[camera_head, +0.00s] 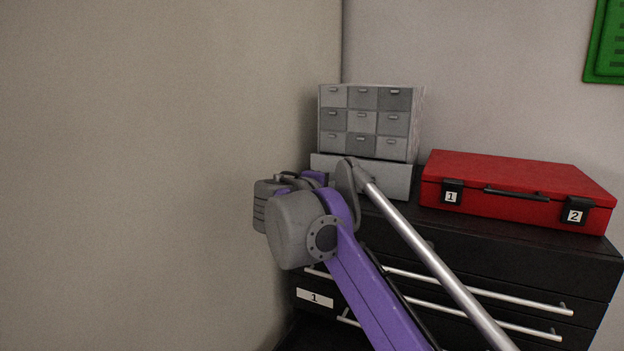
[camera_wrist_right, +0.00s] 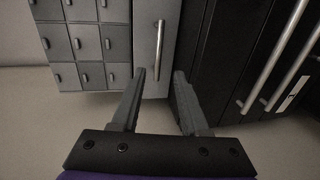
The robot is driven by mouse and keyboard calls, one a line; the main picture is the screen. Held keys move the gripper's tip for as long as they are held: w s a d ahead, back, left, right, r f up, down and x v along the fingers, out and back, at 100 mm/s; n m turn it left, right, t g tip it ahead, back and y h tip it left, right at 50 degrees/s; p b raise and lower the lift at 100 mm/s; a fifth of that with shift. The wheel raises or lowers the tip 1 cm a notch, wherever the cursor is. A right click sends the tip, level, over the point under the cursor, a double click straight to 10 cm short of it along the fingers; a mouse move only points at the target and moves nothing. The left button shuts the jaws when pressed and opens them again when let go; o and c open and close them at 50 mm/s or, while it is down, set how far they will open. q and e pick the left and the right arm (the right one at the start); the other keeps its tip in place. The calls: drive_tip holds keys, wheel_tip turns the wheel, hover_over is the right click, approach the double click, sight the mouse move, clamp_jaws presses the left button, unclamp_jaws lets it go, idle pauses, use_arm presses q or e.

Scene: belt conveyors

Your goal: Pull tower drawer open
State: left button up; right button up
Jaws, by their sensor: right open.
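The grey drawer tower (camera_head: 361,97) stands on the black cabinet in the corner, with several small drawers above one wide light grey bottom drawer (camera_head: 397,182). My right arm covers the left part of that drawer in the head view. In the right wrist view the tower appears turned on its side. The wide drawer (camera_wrist_right: 150,73) has a silver bar handle (camera_wrist_right: 159,45), and its front looks shut. My right gripper (camera_wrist_right: 161,75) is open and empty, with its fingertips around the line of the handle's near end. I cannot tell the remaining distance. My left gripper is not in view.
The black cabinet (camera_head: 500,238) has long silver bar handles (camera_head: 500,297) below the tower. A red case (camera_head: 515,180) lies on its top to the right. A bare wall (camera_head: 150,170) closes off the left side. A green panel (camera_head: 606,40) hangs at upper right.

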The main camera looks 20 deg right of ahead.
sight(351, 182)
drive_tip(key=x, duration=1)
drive_tip(key=shift+s+d+r+p, duration=0.1)
drive_tip(key=shift+d+r+p, duration=0.05)
drive_tip(key=shift+d+p, duration=0.25)
clamp_jaws()
idle(0.9)
